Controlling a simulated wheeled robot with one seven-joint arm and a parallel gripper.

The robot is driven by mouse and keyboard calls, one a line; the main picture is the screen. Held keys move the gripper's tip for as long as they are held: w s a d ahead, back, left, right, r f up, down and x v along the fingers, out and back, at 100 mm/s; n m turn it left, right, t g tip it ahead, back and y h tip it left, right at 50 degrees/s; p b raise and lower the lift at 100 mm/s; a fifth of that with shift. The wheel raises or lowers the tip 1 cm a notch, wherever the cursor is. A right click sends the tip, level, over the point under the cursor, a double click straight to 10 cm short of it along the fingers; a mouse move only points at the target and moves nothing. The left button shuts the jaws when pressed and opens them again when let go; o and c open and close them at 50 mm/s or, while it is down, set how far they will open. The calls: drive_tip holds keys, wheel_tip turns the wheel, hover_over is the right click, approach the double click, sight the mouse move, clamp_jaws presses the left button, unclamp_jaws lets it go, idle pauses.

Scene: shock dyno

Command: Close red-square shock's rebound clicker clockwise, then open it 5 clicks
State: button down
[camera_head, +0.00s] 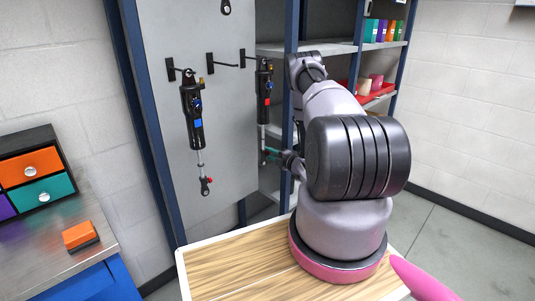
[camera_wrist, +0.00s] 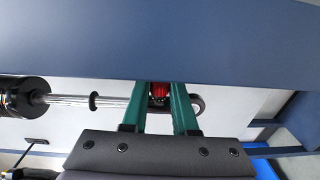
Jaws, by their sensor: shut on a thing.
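The red-square shock (camera_head: 264,90) hangs on the grey panel, a black body with a red square mark and a shaft pointing down. My gripper (camera_head: 270,153) is at its lower end, with teal fingers. In the wrist view the shock's silver shaft (camera_wrist: 70,100) runs in from the left to a dark end eye (camera_wrist: 197,104). The red knob (camera_wrist: 159,91) sits between the tips of my gripper (camera_wrist: 161,86), which is shut on it. The knob's marks and turn angle cannot be made out.
Another shock (camera_head: 195,118) with blue marks hangs to the left, with a red knob at its lower end. A blue rack post (camera_wrist: 160,40) passes very close to my fingertips. Shelves (camera_head: 380,45) stand behind. A workbench with drawers (camera_head: 38,185) is at left.

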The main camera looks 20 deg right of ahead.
drive_tip(key=shift+g+h, duration=0.3)
drive_tip(key=shift+g, duration=0.4)
drive_tip(key=c, duration=0.7)
unclamp_jaws()
drive_tip(key=v, duration=1)
drive_tip(key=shift+s+d+r, duration=0.15)
drive_tip(key=shift+s+r, duration=0.1)
drive_tip(key=shift+s, duration=0.05)
